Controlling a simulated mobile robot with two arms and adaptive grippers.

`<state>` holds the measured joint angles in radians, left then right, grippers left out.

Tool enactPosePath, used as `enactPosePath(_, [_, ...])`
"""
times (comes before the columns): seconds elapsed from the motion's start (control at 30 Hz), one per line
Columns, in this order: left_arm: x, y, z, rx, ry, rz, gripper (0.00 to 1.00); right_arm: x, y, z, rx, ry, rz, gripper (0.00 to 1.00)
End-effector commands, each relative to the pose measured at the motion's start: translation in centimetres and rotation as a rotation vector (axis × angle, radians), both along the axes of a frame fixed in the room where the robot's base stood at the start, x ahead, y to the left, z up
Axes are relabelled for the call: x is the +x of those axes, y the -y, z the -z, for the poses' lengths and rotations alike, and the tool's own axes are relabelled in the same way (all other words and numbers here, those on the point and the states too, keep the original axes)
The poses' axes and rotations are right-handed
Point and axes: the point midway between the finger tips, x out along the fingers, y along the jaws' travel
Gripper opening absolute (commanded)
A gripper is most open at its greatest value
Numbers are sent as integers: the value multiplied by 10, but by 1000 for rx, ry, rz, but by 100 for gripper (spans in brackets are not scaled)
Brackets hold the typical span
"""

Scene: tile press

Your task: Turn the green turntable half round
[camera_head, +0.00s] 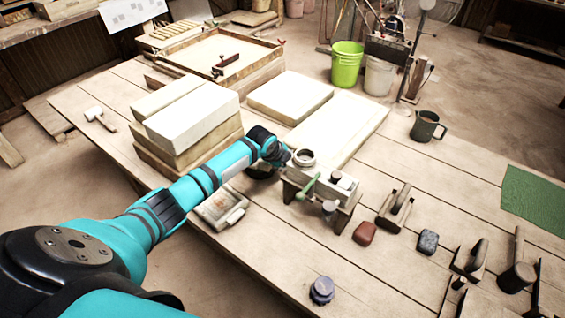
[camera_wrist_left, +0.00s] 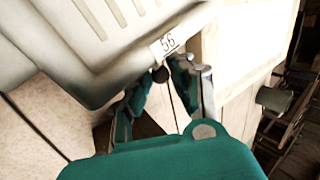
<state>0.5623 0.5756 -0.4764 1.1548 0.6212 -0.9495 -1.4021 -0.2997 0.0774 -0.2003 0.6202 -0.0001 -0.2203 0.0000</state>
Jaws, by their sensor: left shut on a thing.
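My left gripper (camera_head: 284,157) reaches across the table to the back left edge of a small wooden stand (camera_head: 343,197). In the left wrist view its teal fingers (camera_wrist_left: 168,76) are close together around a small dark round knob (camera_wrist_left: 160,74), just below a tag marked 56 (camera_wrist_left: 168,43). What the knob belongs to is hidden. A dark round thing (camera_head: 262,174) lies partly hidden under my left wrist; I cannot tell whether it is the turntable. No green turntable shows clearly. My right gripper is not in view.
The stand bears a pale ring (camera_head: 303,157) and a green-handled tool (camera_head: 307,187). Pale blocks (camera_head: 192,118) are stacked behind my left arm. A mug (camera_head: 426,126) and a green mat (camera_head: 535,200) are at the right.

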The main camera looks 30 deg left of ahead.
Motion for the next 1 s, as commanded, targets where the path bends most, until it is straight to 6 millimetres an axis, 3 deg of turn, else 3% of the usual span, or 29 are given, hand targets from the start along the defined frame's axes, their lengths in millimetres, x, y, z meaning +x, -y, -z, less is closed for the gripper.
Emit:
enactPosePath(0.9, [10,-2,-1,1,3,-93,0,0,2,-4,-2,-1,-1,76])
enactPosePath(0.93, [10,-2,-1,1,3,-93,23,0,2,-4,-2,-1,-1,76])
enactPosePath(1.0, [9,-2,-1,1,2,-93,32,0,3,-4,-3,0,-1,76])
